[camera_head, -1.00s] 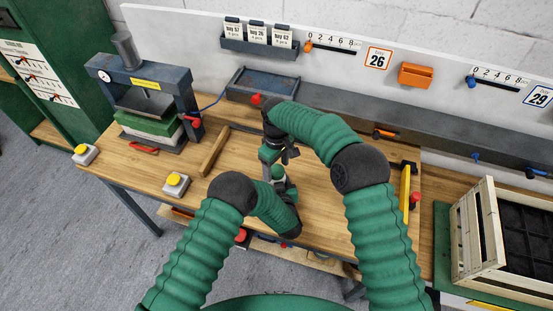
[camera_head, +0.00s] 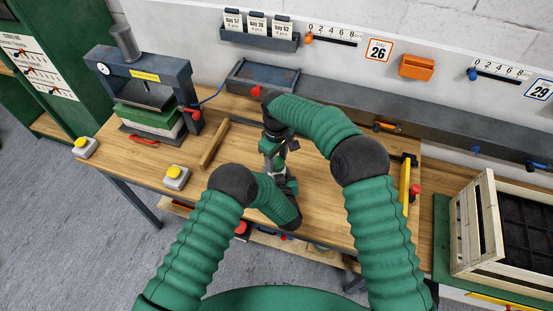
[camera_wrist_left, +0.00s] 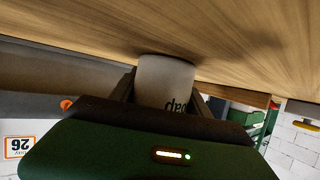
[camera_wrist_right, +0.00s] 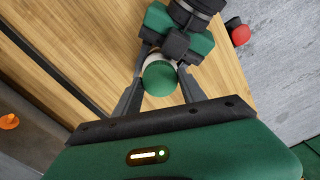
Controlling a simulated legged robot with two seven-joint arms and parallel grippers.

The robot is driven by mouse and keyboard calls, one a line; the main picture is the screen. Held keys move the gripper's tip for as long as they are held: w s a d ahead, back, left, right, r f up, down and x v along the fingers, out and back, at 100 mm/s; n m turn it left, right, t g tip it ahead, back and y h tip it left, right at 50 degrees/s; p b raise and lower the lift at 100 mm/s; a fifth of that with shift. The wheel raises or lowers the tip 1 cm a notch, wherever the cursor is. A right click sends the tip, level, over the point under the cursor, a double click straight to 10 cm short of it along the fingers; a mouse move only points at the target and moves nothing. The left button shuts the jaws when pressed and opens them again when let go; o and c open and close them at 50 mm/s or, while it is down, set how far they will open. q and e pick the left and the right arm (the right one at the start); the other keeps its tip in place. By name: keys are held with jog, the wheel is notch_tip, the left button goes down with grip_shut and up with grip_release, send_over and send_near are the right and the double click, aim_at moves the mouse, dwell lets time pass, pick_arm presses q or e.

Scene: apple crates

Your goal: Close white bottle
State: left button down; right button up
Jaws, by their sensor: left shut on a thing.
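The white bottle (camera_wrist_left: 165,80) with dark lettering shows in the left wrist view, between the fingers of my left gripper (camera_wrist_left: 163,90), which is shut on it. In the right wrist view a round green cap (camera_wrist_right: 160,79) covers the bottle's end, with a pale ring (camera_wrist_right: 155,60) showing behind it. My right gripper (camera_wrist_right: 162,72) has one finger on each side of the cap. I cannot tell whether the fingers press on it or whether the cap is fully seated. In the head view the two grippers meet over the table, my right one (camera_head: 272,150) above, and mostly hide the bottle.
The wooden table (camera_head: 325,195) is clear to the right of my grippers. A wooden bar (camera_head: 214,145), a press (camera_head: 145,90) and yellow-topped buttons (camera_head: 176,176) stand to the left. A blue tray (camera_head: 262,78) lies behind. A slatted crate (camera_head: 480,235) is at the right.

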jog(key=o, duration=0.5)
jog(key=shift+r, duration=0.1)
pick_arm(q)
jog(key=shift+c, duration=2.2)
grip_release()
pick_arm(e)
jog(key=r, duration=1.1)
jog(key=shift+w+r, duration=0.2)
jog(key=shift+r, duration=0.15)
pick_arm(q)
jog(key=shift+s, duration=0.1)
jog(key=b+v, duration=0.1)
jog(key=v, duration=1.5)
jog(key=shift+s+d+r+b, duration=0.1)
jog(key=shift+s+r+b, duration=0.15)
jog(key=shift+b, duration=0.1)
pick_arm(e)
jog(key=shift+f, duration=0.85)
